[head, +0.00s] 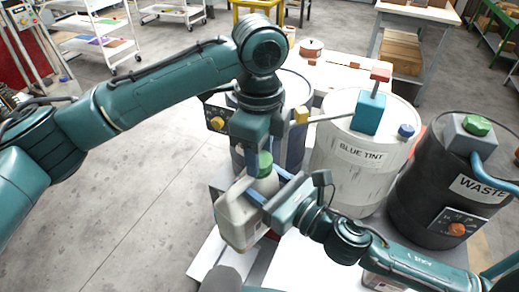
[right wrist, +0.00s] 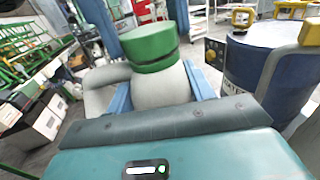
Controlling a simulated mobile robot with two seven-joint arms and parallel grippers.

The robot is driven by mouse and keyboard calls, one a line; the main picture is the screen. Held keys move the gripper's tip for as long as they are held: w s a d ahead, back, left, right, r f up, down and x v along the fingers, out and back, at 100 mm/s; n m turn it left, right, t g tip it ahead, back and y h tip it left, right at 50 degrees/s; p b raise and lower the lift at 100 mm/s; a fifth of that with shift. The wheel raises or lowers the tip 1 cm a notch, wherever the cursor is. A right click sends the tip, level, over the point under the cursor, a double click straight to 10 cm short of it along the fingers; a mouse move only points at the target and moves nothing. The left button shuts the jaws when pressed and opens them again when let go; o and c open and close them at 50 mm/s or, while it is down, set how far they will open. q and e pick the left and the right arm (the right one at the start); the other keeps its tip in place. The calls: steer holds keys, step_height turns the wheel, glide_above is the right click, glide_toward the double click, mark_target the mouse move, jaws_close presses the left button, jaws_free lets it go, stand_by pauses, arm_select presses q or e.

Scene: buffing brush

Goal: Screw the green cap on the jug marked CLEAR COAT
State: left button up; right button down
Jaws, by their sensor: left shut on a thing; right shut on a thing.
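The green cap (head: 264,163) is at the mouth of a pale grey jug (head: 239,222). My left gripper (head: 262,152) comes down from above and is shut on the cap. My right gripper (head: 262,198) is shut on the jug just below its neck and holds it upright. In the right wrist view the cap (right wrist: 150,47) sits over the jug's neck (right wrist: 160,86), with blue fingers on both sides of the jug. I cannot tell how far the cap is threaded. The jug's marking cannot be read here.
A white BLUE TINT drum (head: 345,175) stands right of the jug, with a dark WASTE drum (head: 430,190) farther right. A dark blue drum (head: 292,92) stands behind my left gripper. Open concrete floor (head: 140,190) lies to the left.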

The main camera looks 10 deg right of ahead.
arm_select(q)
steer(key=m, duration=2.5)
steer(key=o, duration=1)
step_height(320, 180, up, 12)
steer(key=shift+f, duration=0.1)
